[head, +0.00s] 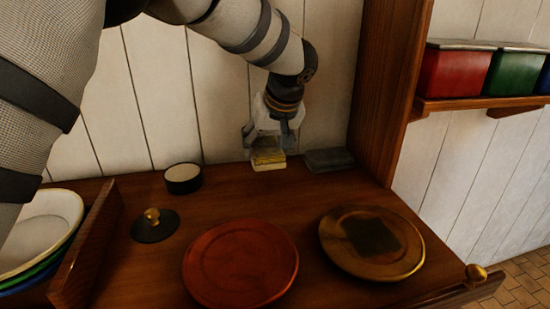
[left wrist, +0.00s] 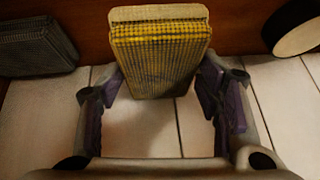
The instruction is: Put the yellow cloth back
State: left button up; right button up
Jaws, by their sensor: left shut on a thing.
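The yellow cloth (head: 268,155) is a folded checked cloth near the back wall of the wooden counter. My left gripper (head: 271,141) points down and is shut on it, one finger on each side. In the left wrist view the yellow cloth (left wrist: 160,60) lies between the fingertips of my left gripper (left wrist: 160,85). A cream folded piece (head: 268,166) shows just below the yellow cloth; its edge (left wrist: 160,13) also shows in the left wrist view. I cannot tell whether the two touch. My right gripper is out of view.
A dark grey folded cloth (head: 330,160) lies right of the gripper. A black round tin (head: 183,178) and a knobbed lid (head: 155,232) are left. A red-brown plate (head: 240,265) and a brass plate (head: 405,263) with a dark cloth (head: 370,235) are in front. Wooden dividers flank the counter.

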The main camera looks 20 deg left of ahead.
pick_arm(q)
jog(key=shift+w+a+f, duration=0.2)
jog(key=shift+f, duration=0.05)
jog(key=f, duration=0.3)
jog(key=shift+w+a+f, duration=0.15)
jog(key=shift+a+f, duration=0.1)
jog(key=shift+f, duration=0.05)
jog(key=o, duration=1.1)
jog(key=shift+f, duration=0.15)
jog(key=shift+o, duration=0.2)
